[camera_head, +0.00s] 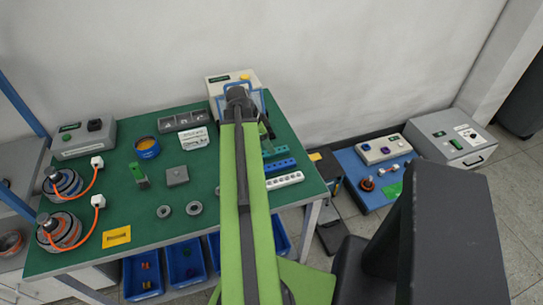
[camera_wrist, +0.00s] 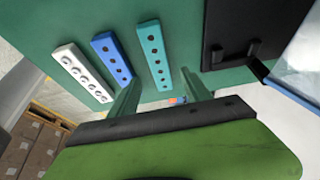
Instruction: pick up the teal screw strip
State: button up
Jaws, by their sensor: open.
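The teal screw strip (camera_wrist: 153,50) lies flat on the green table, with a row of dark holes along its top. In the head view the teal strip (camera_head: 276,152) is partly hidden behind my arm. In the wrist view my gripper (camera_wrist: 160,78) is open, and its two green fingers appear on either side of the strip's near end. Nothing is held between them. I cannot tell how far the fingertips are above the table.
A blue strip (camera_head: 280,166) and a white strip (camera_head: 285,181) lie beside the teal one. A dark plate (camera_wrist: 245,35) is right of the teal strip in the wrist view. Blue bins (camera_head: 185,262) hang below the table's front edge.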

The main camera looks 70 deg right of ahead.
jog(key=b+x, duration=0.4)
jog(key=x, duration=0.1)
jog(key=shift+w, duration=0.1)
jog(key=shift+a+r, duration=0.1)
jog(key=shift+r, duration=0.05)
grip_shut()
